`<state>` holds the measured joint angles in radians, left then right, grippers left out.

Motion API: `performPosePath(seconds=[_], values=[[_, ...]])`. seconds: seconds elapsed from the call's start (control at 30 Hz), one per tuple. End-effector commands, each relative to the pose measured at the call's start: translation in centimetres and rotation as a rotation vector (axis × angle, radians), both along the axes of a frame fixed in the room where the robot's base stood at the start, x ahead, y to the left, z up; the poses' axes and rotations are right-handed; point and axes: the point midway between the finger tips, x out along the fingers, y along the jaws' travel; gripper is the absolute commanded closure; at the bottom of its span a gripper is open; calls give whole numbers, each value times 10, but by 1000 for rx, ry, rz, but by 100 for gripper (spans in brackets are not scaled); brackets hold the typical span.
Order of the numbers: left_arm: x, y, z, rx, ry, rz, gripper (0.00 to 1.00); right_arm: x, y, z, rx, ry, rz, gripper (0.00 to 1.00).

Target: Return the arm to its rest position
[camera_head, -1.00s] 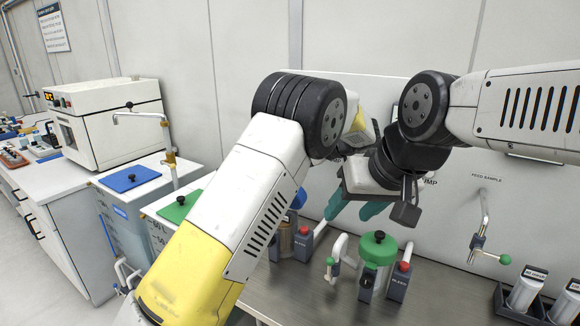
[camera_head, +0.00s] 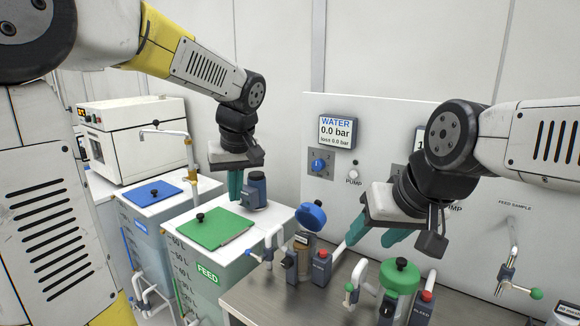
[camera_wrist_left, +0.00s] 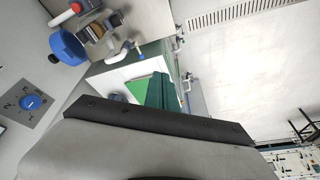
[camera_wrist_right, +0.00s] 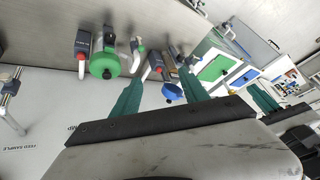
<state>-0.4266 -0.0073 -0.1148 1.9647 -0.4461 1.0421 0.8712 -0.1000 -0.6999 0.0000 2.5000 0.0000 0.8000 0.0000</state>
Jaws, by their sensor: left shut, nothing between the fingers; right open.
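My left gripper (camera_head: 235,188) hangs fingers down over the back of the green-lidded feed tank (camera_head: 222,230), beside a small blue-grey device on it. Its teal fingers are together with nothing between them; they also show in the left wrist view (camera_wrist_left: 160,92). My right gripper (camera_head: 380,236) is open and empty in front of the panel. Its fingers point down and left, above the bench fittings. In the right wrist view its spread teal fingers show in front of the bench fittings.
A blue-lidded tank (camera_head: 152,194) and a white oven (camera_head: 130,135) stand to the left. A blue-capped vessel (camera_head: 312,216) and a green-capped vessel (camera_head: 400,277) stand on the bench. A wall panel with a water display (camera_head: 338,131) rises behind. A feed sample tap (camera_head: 508,270) is at the right.

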Motion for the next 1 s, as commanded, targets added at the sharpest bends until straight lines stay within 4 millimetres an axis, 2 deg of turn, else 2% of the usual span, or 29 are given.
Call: performPosePath(seconds=[0.03,0.2,0.3,0.43,0.6,0.9,1.0], values=[[-21,9,5,-39,-10,-37,100,0,0,0,0,0,0,48],[-84,20,10,-133,-69,-208,100,0,0,0,0,0,0,48],[-118,22,9,-161,-125,-298,100,0,0,0,0,0,0,48],[-150,20,4,-171,-197,-391,100,0,0,0,0,0,0,48],[-171,16,-2,-164,-254,-456,100,0,0,0,0,0,0,48],[-174,15,-3,-160,-265,-472,100,0,0,0,0,0,0,48],[-174,16,-3,-160,-265,-472,100,0,0,0,0,0,0,66]])
